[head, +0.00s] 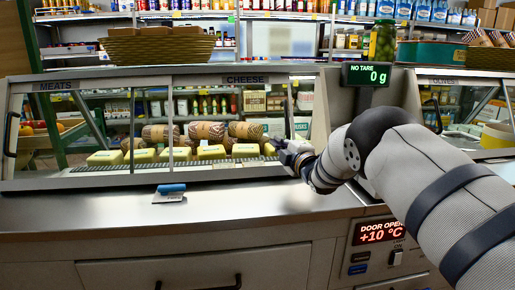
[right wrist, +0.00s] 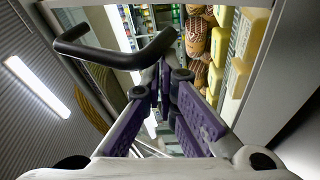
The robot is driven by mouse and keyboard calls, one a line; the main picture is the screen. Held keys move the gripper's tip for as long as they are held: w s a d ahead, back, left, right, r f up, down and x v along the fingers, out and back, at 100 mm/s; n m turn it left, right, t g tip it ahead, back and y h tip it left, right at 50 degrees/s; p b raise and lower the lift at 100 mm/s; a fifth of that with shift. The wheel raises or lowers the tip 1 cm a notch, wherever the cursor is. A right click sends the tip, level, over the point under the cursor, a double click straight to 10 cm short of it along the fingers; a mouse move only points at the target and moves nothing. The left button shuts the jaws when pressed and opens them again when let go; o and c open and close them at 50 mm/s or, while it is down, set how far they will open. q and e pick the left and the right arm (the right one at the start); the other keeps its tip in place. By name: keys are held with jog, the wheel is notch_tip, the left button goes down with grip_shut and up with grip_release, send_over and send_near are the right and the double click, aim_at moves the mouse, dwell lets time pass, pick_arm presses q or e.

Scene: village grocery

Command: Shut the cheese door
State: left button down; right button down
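The cheese section (head: 245,79) of the glass display case holds a row of yellow cheese blocks (head: 212,153), with brown netted rolls (head: 206,131) behind them. The clear door is hard to make out against the interior; the panel below reads "DOOR OPEN". My right gripper (head: 281,147) is at the right end of the cheese section, by the low front edge. A dark bent bar handle (right wrist: 115,58) shows just past the fingertips; contact cannot be told. My left gripper is out of view.
A scale display (head: 367,75) stands to the right. The temperature panel (head: 380,232) reads +10 °C. Another dark handle (head: 10,140) is at the case's left end.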

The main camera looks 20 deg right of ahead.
jog(key=shift+s+d, duration=0.25)
jog(key=shift+d, duration=0.65)
jog(key=shift+s+d, duration=0.2)
jog(key=shift+d, duration=0.7)
jog(key=shift+s+d, duration=0.25)
jog(key=shift+d, duration=0.65)
